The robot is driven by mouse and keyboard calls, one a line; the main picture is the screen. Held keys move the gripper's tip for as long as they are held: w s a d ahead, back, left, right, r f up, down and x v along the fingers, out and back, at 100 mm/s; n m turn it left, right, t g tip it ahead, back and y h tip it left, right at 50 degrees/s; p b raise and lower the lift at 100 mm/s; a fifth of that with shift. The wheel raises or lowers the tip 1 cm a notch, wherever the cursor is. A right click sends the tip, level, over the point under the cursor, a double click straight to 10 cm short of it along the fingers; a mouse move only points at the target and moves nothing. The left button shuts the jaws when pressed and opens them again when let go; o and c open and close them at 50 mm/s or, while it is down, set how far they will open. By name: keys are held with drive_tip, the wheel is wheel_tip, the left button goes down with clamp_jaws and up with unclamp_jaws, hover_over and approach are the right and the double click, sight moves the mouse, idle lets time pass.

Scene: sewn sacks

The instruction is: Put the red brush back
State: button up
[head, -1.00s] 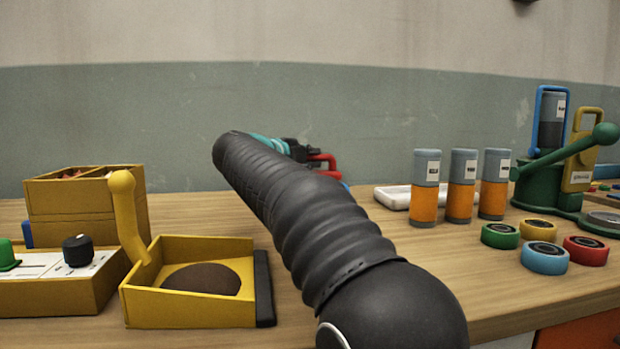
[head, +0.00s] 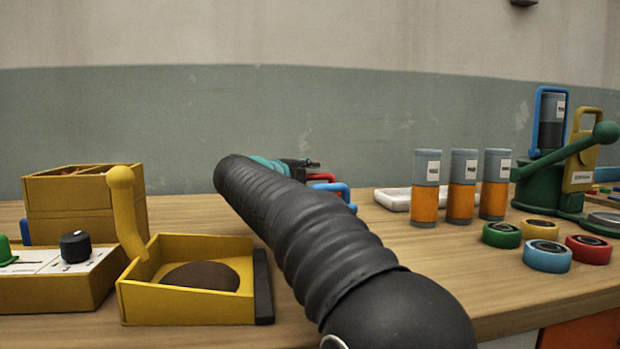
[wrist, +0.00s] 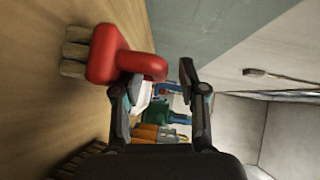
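The red brush (wrist: 118,57) is at the upper left of the wrist view, with a red body and handle and pale tan bristles over the wooden tabletop. In the head view a red piece, seemingly this brush (head: 321,177), shows just below my gripper (head: 304,163), partly hidden by my arm. In the wrist view my gripper (wrist: 158,83) has its fingers spread apart. The brush's handle end lies beside the left finger, with a gap to the right finger. I cannot tell if that finger touches it.
A blue handle (head: 340,189) stands beside the red piece. Orange-grey canisters (head: 462,187), a white tray (head: 393,198), coloured round pucks (head: 547,256) and a green lever press (head: 550,184) stand right. A yellow tray (head: 190,306) and a yellow box (head: 85,208) are left.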

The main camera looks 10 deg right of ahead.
drive_tip(key=shift+s+a+r, duration=0.1)
drive_tip(key=shift+s+a, duration=0.05)
drive_tip(key=shift+a, duration=0.1)
drive_tip(key=v, duration=1.1)
drive_tip(key=shift+s+a, duration=0.15)
drive_tip(key=shift+r, duration=0.15)
drive_tip(key=shift+c, duration=0.2)
idle(0.8)
